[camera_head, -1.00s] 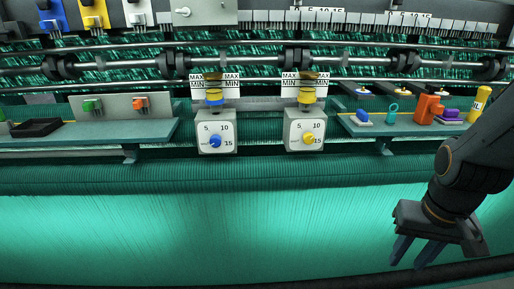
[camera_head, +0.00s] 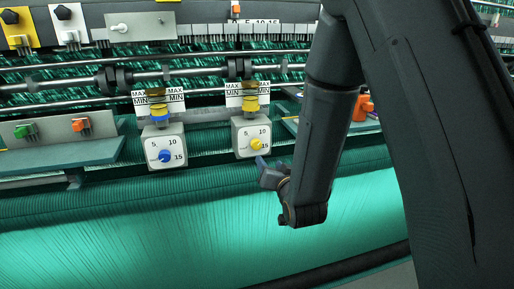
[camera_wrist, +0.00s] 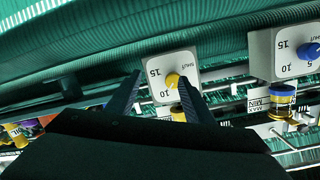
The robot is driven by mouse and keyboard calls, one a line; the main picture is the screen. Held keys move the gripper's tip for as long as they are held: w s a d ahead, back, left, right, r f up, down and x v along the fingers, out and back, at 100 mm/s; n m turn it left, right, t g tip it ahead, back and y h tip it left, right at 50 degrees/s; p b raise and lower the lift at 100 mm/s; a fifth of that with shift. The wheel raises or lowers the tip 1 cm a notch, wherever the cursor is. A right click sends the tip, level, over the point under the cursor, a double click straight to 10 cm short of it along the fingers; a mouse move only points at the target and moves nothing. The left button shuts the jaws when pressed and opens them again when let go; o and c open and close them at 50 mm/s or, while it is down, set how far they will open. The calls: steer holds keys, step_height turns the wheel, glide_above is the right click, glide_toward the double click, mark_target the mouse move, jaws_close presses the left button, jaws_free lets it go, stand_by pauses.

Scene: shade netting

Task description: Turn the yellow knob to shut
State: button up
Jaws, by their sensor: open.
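The yellow knob (camera_head: 256,143) sits on a white dial plate (camera_head: 240,147) marked with numbers, on the front of the machine. In the wrist view the yellow knob (camera_wrist: 173,81) appears upside down between my fingertips, with "shut" printed on its plate. I cannot make out clearly where the knob points. My gripper (camera_head: 265,168) is open and empty, just right of and below the knob in the head view. In the wrist view my gripper (camera_wrist: 161,80) has a finger on each side of the knob; contact does not show.
A similar dial with a blue knob (camera_head: 165,156) is to the left; it also shows in the wrist view (camera_wrist: 310,52). A teal shelf (camera_head: 60,156) stands further left. An orange object (camera_head: 362,106) is partly hidden behind my arm. Green netting lies below.

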mark_target(257, 147)
steer(key=shift+t+y, duration=0.6)
steer(key=shift+t, duration=0.3)
steer(key=shift+w+a+r+p, duration=0.3)
steer(key=shift+w+a+p, duration=0.3)
steer(key=shift+w, duration=0.6)
steer(key=shift+w+a+r+p, duration=0.35)
steer(key=shift+w+a, duration=0.4)
steer(key=shift+w, duration=0.5)
steer(key=shift+w+a+r+p, duration=0.25)
steer(key=shift+w+a+p, duration=0.4)
steer(key=shift+w, duration=0.55)
steer(key=c, duration=1.1)
steer(key=shift+o, duration=0.2)
